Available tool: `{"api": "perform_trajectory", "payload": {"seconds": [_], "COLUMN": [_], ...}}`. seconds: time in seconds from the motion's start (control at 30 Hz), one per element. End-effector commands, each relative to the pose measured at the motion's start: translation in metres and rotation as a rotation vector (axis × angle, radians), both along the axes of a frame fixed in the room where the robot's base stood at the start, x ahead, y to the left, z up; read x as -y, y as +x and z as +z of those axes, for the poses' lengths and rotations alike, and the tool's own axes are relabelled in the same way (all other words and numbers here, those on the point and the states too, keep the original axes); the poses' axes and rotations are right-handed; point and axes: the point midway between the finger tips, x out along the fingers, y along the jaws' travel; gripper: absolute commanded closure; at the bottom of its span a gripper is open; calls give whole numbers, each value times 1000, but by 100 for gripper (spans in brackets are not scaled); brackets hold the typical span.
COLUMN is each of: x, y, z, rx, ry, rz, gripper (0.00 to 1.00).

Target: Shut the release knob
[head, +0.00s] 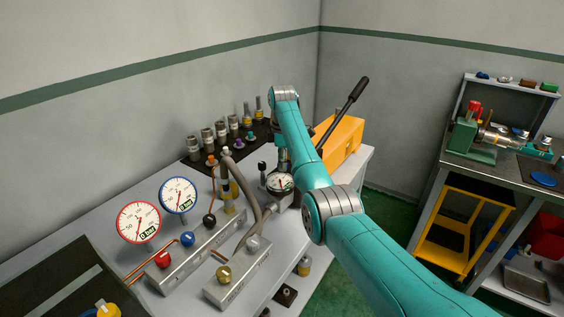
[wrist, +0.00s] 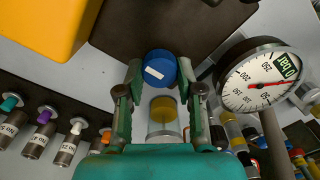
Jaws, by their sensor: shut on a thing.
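The release knob appears to be the round blue knob with a white mark (wrist: 160,70), seen between my fingertips in the wrist view. My gripper (wrist: 160,75) is shut on it, with one finger on each side. In the head view my gripper (head: 282,158) is over the pump area beside a small dial gauge (head: 280,183); my arm hides the knob there. The same gauge (wrist: 255,80) is large at the right of the wrist view, with a red needle. How far the knob is turned cannot be told.
An orange box (head: 342,140) and a black-gripped lever (head: 355,92) stand behind my arm. Several labelled fittings (head: 221,132) stand at the back. A hose (head: 258,195), two dial gauges (head: 138,222) and valve blocks with coloured knobs (head: 188,239) lie to the left.

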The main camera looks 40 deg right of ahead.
Motion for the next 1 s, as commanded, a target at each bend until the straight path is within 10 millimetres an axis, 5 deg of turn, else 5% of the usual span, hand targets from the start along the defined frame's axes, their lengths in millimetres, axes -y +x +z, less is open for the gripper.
{"api": "perform_trajectory", "payload": {"seconds": [0.47,1.0], "x": [0,1], "y": [0,0], "z": [0,0], "rx": [0,0], "ry": [0,0], "rz": [-139,-631], "gripper": [98,98]}}
